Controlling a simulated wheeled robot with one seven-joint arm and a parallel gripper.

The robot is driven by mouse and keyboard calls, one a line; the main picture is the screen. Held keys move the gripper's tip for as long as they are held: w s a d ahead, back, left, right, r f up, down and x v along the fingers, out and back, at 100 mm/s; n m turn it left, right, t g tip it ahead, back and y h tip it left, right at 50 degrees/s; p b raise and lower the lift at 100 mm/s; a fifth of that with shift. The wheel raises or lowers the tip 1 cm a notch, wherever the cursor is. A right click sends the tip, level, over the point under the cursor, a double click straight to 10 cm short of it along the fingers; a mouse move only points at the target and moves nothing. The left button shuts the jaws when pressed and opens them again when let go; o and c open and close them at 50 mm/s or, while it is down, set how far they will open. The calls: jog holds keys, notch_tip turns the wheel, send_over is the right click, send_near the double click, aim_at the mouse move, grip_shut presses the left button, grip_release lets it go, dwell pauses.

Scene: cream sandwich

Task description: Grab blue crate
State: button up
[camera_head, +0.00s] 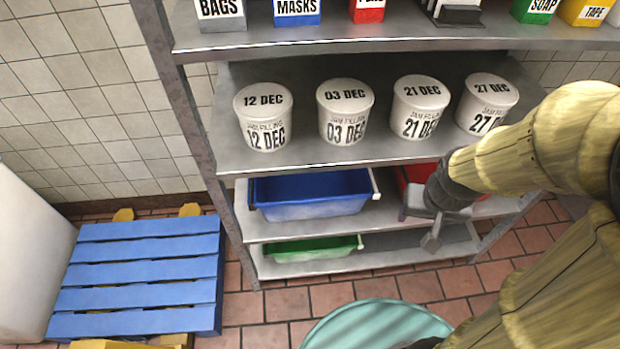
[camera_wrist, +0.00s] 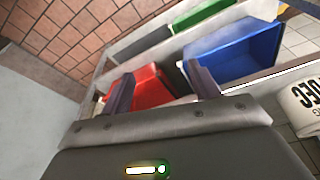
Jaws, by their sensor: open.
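The blue crate (camera_head: 312,207) sits on a middle-lower shelf of the metal rack, its open top facing up, a white handle at its right end. It also shows in the wrist view (camera_wrist: 245,55), at the upper right. My gripper (camera_head: 418,228) is open in front of the rack, to the right of the blue crate and apart from it. In the wrist view my gripper's two fingers (camera_wrist: 160,90) frame part of a red crate (camera_wrist: 152,88), with nothing held between them. My arm hides part of the red crate in the head view.
A green crate (camera_head: 312,250) lies on the shelf below. Several white jam tubs (camera_head: 345,112) stand on the shelf above. A blue pallet (camera_head: 137,275) is on the floor at left. A round teal surface (camera_head: 378,325) is at the front. Tiled floor (camera_head: 270,305) shows before the rack.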

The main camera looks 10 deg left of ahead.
jog(key=shift+o, duration=0.7)
jog(key=w+d+f+m+t+b, duration=0.1)
jog(key=w+f+b, duration=0.3)
jog(key=f, duration=0.5)
jog(key=w+d+f+m+t+y+b, duration=0.1)
jog(key=w+d+f+t+b, duration=0.1)
jog(key=w+f+b, duration=0.3)
jog(key=w+f, duration=0.3)
jog(key=f, duration=0.1)
jog(key=shift+d+f+t+b, duration=0.2)
jog(key=shift+f+t+b, duration=0.1)
jog(key=shift+f, duration=0.05)
jog(key=m+t+y+b, duration=0.7)
jog(key=m+b, duration=0.1)
jog(key=b, duration=0.4)
send_near(378, 196)
jog(key=s+f, duration=0.2)
jog(key=s, duration=0.2)
jog(key=m+t, duration=0.1)
jog(key=d+m+t+b, duration=0.1)
jog(key=shift+s+d+f+m+t, duration=0.2)
jog(key=shift+m+t, duration=0.1)
jog(key=shift+m, duration=0.1)
jog(key=b+x, duration=0.1)
jog(key=x, duration=1.1)
jog(key=shift+w+r, duration=0.1)
jog(key=shift+a, duration=0.1)
